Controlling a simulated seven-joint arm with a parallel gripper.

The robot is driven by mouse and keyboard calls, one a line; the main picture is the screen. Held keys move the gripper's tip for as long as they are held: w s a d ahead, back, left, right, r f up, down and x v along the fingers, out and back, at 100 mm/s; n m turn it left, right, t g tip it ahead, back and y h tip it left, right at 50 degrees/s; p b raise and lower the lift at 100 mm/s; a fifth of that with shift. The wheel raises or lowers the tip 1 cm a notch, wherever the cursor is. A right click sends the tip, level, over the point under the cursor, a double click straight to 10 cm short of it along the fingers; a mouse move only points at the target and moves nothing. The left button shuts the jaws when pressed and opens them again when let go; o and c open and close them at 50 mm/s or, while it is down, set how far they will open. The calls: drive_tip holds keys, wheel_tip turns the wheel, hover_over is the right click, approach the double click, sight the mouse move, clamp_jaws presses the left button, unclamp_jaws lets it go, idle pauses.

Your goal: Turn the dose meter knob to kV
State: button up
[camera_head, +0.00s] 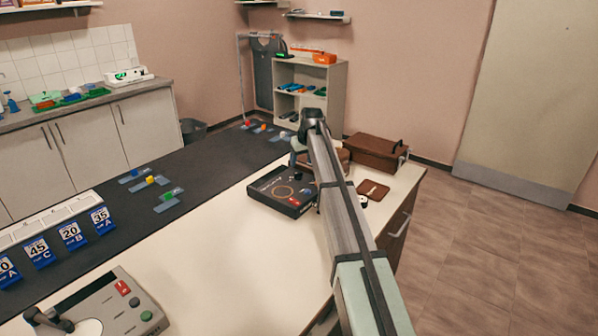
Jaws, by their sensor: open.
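A flat black box (264,184) lies on the white worktop just left of my arm. It carries a thin tan ring, a small blue spot and small red and white markings. It may be the dose meter, but its knob and lettering are too small to read. My arm (335,195) reaches from the bottom right up to a dark joint above the far part of the worktop. My gripper cannot be made out; the arm's end lies behind its own links.
A brown case (374,153) and a small brown pad (373,189) sit right of my arm. A grey console (118,308) with a lever and red and green buttons stands at front left. Blue number signs (71,235) line the dark mat. The white worktop (225,245) between is clear.

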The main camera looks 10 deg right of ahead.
sight(298, 173)
drive_tip(key=shift+x, duration=3.5)
drive_tip(key=shift+c, duration=0.2)
drive_tip(key=c, duration=1)
drive_tip(key=shift+m, duration=0.4)
drive_tip(key=m+h, duration=0.1)
drive_tip(key=m, duration=0.2)
drive_tip(key=shift+a+m+h, duration=0.15)
drive_tip(key=shift+m+h, duration=0.15)
drive_tip(key=shift+h, duration=0.1)
drive_tip(key=shift+w+m+h, duration=0.1)
drive_tip(key=shift+m+h, duration=0.5)
drive_tip(key=shift+m, duration=1)
